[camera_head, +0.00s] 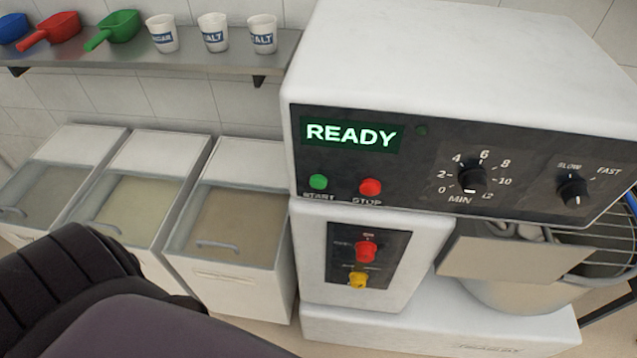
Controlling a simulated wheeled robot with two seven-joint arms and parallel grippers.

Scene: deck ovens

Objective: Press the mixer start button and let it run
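The mixer (440,70) is a large white machine filling the right half of the head view. Its dark control panel has a lit green display (351,135) reading READY. The green start button (318,182) is at the panel's lower left, with the red stop button (370,187) to its right. A timer knob (472,178) marked MIN and a SLOW/FAST knob (573,191) are further right. Part of the bowl (530,290) shows below under a wire guard. A dark arm link of mine covers the lower left. Neither gripper is visible.
Several white bins with clear lids (232,225) stand left of the mixer. A shelf (190,52) above holds scoops and labelled cups (213,33). A lower panel (367,255) on the mixer column carries a red knob and a yellow one. Space before the start button is clear.

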